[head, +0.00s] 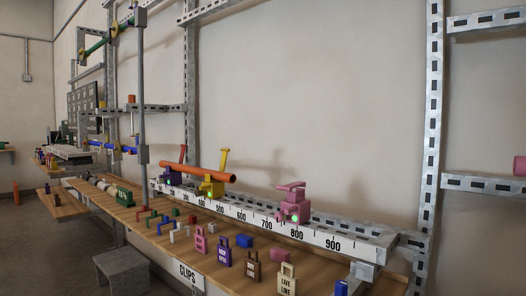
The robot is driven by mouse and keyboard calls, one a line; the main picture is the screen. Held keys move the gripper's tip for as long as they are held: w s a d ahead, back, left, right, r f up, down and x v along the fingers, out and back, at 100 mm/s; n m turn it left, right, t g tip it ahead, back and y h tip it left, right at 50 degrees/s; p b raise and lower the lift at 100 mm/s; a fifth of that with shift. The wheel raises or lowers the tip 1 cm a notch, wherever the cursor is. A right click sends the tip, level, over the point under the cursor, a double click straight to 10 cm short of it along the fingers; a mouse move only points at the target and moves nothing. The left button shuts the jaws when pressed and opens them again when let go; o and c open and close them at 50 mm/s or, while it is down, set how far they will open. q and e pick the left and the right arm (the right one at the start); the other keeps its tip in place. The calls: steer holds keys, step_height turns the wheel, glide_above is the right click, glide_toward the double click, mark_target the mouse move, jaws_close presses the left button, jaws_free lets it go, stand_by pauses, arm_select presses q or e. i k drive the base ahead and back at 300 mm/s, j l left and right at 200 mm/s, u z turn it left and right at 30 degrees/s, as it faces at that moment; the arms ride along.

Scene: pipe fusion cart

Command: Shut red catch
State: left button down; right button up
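A long white rail (256,220) with printed numbers carries several clamps. The far purple clamp (173,179) has a dark red lever (183,154) standing up; this is the reddest catch I can make out. The yellow clamp (211,188) beside it has its yellow lever (224,160) raised. An orange pipe (198,172) lies across these two clamps. The pink clamp (294,211) stands apart to the right, with its pink lever (291,186) lying nearly flat. Neither of my grippers is in view.
The wooden shelf (209,262) below the rail holds several small coloured blocks and padlock-shaped tags, with a "CLIPS" label at its edge. A grey upright post (141,100) stands left of the clamps. A grey stool (122,271) is on the floor.

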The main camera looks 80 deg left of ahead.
mark_target(183, 146)
steer(key=u, duration=3.1)
steer(key=i+j, duration=0.3)
steer(key=i+j+u, duration=0.25)
steer(key=i, duration=0.15)
steer(key=i+j+u, duration=0.15)
steer(key=i+u, duration=0.15)
steer(key=i, duration=0.15)
steer(key=i+j+u, duration=0.1)
steer(key=i+u, duration=0.15)
steer(key=i, duration=0.2)
steer(key=i+z, duration=0.35)
steer(key=i+j+z, duration=0.5)
steer(key=i+z, duration=0.2)
steer(key=i, duration=0.1)
